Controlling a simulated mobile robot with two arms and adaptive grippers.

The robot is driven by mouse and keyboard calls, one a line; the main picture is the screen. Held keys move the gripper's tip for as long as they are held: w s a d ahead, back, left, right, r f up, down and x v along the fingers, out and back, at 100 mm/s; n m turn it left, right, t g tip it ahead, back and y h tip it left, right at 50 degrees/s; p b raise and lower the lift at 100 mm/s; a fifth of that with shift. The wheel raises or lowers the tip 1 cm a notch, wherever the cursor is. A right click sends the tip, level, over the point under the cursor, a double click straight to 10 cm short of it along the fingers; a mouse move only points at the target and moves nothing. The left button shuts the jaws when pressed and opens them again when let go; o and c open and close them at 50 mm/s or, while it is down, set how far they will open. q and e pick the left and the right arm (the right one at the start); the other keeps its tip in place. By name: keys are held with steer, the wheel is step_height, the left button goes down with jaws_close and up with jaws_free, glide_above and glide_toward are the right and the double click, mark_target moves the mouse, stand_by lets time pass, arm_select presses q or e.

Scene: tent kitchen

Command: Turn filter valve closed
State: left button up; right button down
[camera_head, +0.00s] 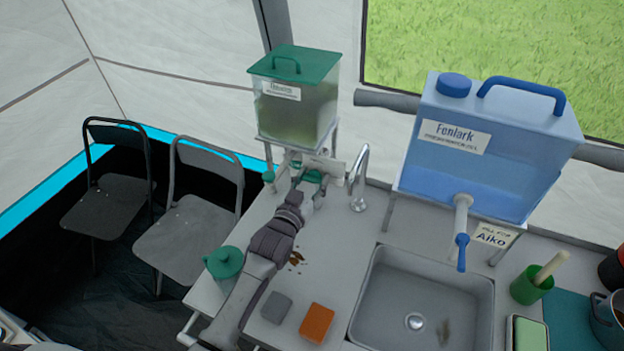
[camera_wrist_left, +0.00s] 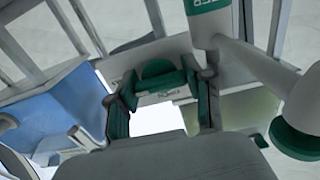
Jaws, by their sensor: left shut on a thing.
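The filter tank (camera_head: 297,105), clear with a green lid, stands on a metal frame at the back of the counter. Its filter valve, with a green handle (camera_head: 311,176), is low in front of the tank. My left gripper (camera_head: 302,190) reaches up to it from the front. In the left wrist view, the fingers of my left gripper (camera_wrist_left: 162,103) are on either side of the green handle (camera_wrist_left: 163,84) and are shut on it. The handle's exact angle is hard to tell. My right gripper is not in view.
A chrome faucet (camera_head: 359,180) stands just right of the valve. The blue Fenlark tank (camera_head: 486,145) and the sink (camera_head: 377,308) are further right. A green lidded pot (camera_head: 225,265), a grey sponge (camera_head: 276,308) and an orange sponge (camera_head: 316,323) lie near my left arm.

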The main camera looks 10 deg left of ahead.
arm_select(q)
steer(key=o, duration=1.2)
steer(key=s, duration=0.4)
steer(key=s+a, duration=0.1)
steer(key=s, duration=0.3)
steer(key=s+a, duration=0.1)
steer(key=s, duration=0.2)
steer(key=shift+s+a, duration=0.2)
steer(key=shift+s, duration=0.2)
steer(key=shift+f, duration=0.1)
